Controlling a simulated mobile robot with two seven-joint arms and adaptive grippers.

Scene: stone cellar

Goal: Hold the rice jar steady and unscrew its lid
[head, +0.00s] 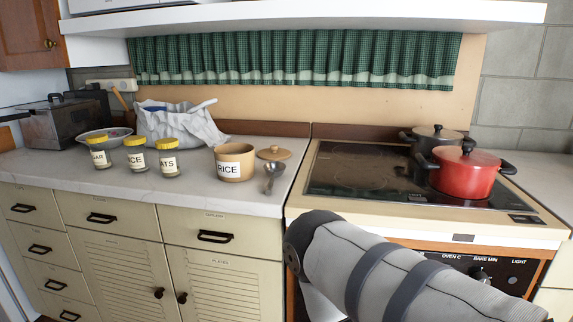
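Three small glass jars with yellow lids stand upright in a row on the left counter. The middle jar (136,160) has a partly turned label reading "ICE", and its yellow lid (135,142) is on. The jar to its left (100,158) reads "GAR", and the one to its right (169,162) reads "ATS". A larger tan canister (235,167), labelled "RICE", stands open to their right. One of my arms crosses the lower right, but neither gripper is in view.
A metal scoop (273,176) lies right of the canister. A crumpled white bag (180,124) and a bowl (104,134) are behind the jars, and a toaster (68,121) is at far left. A red pot (466,175) and a dark pot (428,139) stand on the stove (350,190).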

